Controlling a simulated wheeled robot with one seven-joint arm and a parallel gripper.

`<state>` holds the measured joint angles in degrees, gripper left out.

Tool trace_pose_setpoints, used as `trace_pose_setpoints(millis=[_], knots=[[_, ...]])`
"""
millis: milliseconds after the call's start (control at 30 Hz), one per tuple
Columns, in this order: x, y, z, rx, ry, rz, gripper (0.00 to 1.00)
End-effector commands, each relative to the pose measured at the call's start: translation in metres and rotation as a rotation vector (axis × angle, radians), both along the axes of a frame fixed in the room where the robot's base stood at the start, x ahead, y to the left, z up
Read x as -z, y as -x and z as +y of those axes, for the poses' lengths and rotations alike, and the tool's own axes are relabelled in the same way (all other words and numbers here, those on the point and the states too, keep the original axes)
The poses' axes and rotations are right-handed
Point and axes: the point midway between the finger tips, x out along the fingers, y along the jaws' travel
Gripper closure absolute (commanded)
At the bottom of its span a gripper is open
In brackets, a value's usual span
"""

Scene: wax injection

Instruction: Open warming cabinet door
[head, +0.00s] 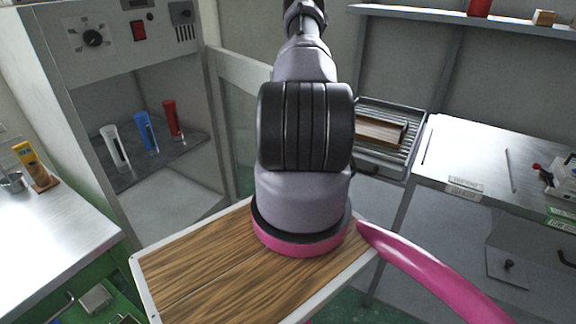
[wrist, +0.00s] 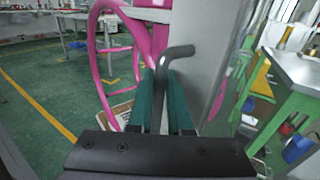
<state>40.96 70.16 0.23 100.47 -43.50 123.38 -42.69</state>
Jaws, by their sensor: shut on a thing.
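The warming cabinet (head: 75,110) stands at the left in the head view, its front uncovered so that the inside shows. Its grey door (head: 232,70), with a window, is swung out to the right, partly hidden behind my arm. In the wrist view the door (wrist: 210,50) is a grey upright panel. My gripper (wrist: 166,88) has teal fingers, shut on the dark bent bar of the door handle (wrist: 178,50). In the head view my arm hides the gripper and handle.
White, blue (head: 146,132) and red tubes stand on the cabinet's inner shelf (head: 175,160). A metal worktop (head: 50,225) is at the left. A metal table (head: 455,150) and a wire tray (head: 415,125) are at the right. Open green floor (wrist: 50,115) shows in the wrist view.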

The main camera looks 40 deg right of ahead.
Motion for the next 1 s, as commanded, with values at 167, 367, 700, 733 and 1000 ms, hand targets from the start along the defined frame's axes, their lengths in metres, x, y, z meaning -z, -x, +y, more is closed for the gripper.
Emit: trace_pose_setpoints(millis=[167,367,700,733,1000], knots=[[0.000,-0.003,-0.010,0.002,0.000,-0.001,1.00],[0.000,-0.003,-0.012,0.002,-0.001,-0.001,1.00],[0.000,-0.003,-0.012,0.002,-0.002,-0.001,0.70],[0.000,-0.003,-0.012,0.002,-0.001,-0.001,0.70],[0.000,-0.005,-0.014,0.002,-0.001,-0.001,0.70]])
